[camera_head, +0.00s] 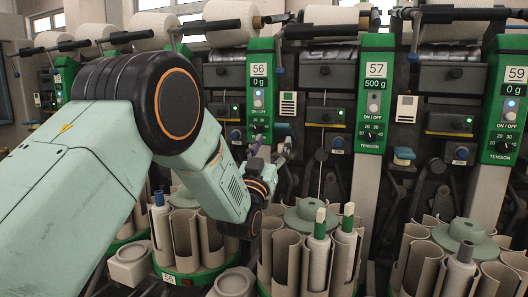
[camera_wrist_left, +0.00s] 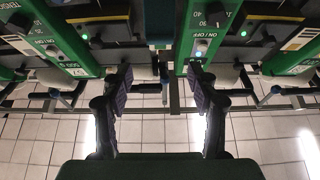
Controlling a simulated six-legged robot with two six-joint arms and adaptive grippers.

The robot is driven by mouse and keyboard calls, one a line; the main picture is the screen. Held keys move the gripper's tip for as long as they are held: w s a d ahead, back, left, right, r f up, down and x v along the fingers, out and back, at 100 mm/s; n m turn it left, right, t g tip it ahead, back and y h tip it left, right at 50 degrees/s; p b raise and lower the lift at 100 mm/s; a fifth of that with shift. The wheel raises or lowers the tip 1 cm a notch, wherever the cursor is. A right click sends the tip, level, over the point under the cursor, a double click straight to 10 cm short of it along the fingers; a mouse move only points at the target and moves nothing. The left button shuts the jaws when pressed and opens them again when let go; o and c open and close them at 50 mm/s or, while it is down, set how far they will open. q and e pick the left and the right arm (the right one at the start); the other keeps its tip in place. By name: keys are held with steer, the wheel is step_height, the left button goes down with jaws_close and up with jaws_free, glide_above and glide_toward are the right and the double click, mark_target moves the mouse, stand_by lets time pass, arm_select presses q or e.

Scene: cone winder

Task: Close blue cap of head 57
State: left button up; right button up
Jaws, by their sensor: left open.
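The panel of head 57 (camera_head: 376,70) is green and reads 57 and 500 g. A small dark blue cap (camera_head: 284,129) shows between the panels of heads 56 and 57, just above my left gripper; it is too small to tell whether it is open. My left gripper (camera_head: 270,150) is in front of the machine, below the panel of head 56 (camera_head: 259,85). In the left wrist view its fingers (camera_wrist_left: 160,92) are apart with nothing held between them. A panel reading 500, upside down (camera_wrist_left: 68,50), shows left of them. My right gripper is in neither view.
Beige pots hold bobbins in front of the machine, including one with a white-topped bobbin (camera_head: 318,250). Yarn rolls (camera_head: 332,15) and rods run above the panels. A blue piece (camera_head: 403,153) sits right of panel 57. Head 59's panel (camera_head: 508,95) is at right.

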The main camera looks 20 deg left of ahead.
arm_select(q)
steer(key=shift+s, duration=2.85)
steer(key=shift+c, duration=0.4)
